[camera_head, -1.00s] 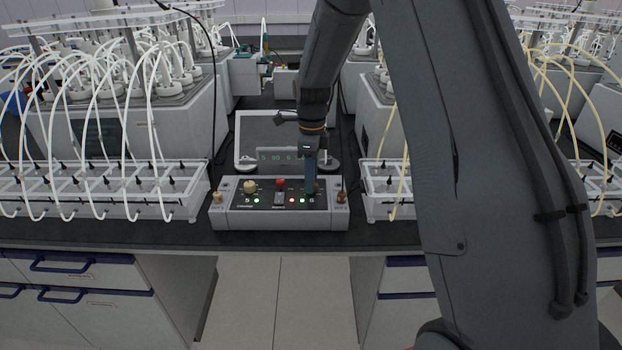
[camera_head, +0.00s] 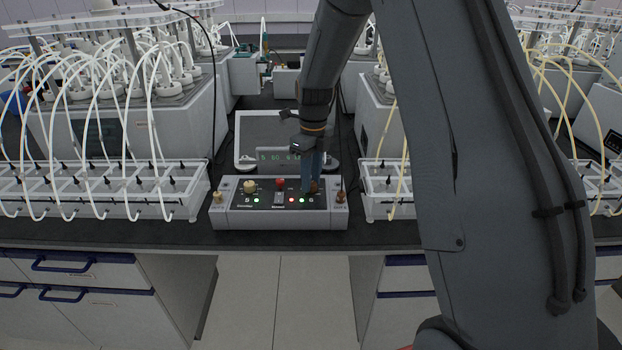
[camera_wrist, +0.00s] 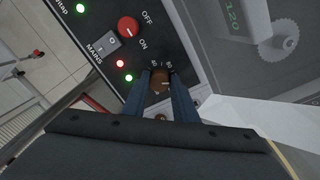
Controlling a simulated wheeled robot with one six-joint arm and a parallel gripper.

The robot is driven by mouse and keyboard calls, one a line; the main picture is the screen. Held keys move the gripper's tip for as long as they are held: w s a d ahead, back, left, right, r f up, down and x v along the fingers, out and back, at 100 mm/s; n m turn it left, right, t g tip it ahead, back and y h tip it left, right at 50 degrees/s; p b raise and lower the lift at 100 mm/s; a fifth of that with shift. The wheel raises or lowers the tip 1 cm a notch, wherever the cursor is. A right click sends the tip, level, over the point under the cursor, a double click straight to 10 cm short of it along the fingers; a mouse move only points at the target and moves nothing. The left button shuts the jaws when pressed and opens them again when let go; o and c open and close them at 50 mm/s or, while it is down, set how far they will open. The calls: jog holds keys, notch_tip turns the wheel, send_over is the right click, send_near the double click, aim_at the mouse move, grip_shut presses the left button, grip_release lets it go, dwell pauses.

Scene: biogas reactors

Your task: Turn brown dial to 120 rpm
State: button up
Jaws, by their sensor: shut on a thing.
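The control box (camera_head: 240,216) stands on the dark bench. The brown dial (camera_wrist: 160,82) is on the right of its black panel; it also shows in the head view (camera_head: 313,187). My gripper (camera_wrist: 161,88) points down at the panel with its blue fingers on either side of the dial, shut on it. In the head view my gripper (camera_head: 311,186) covers part of the dial. Scale marks around the dial are partly hidden by the fingers.
A red knob (camera_wrist: 128,27) with OFF and ON marks and a MAINS switch (camera_wrist: 104,44) sit beside the dial. A cream knob (camera_head: 250,187) is at the panel's left. White tube racks (camera_head: 100,195) flank the box.

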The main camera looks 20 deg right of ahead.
jog(key=shift+r, duration=0.1)
jog(key=o, duration=1)
jog(key=shift+o, duration=0.2)
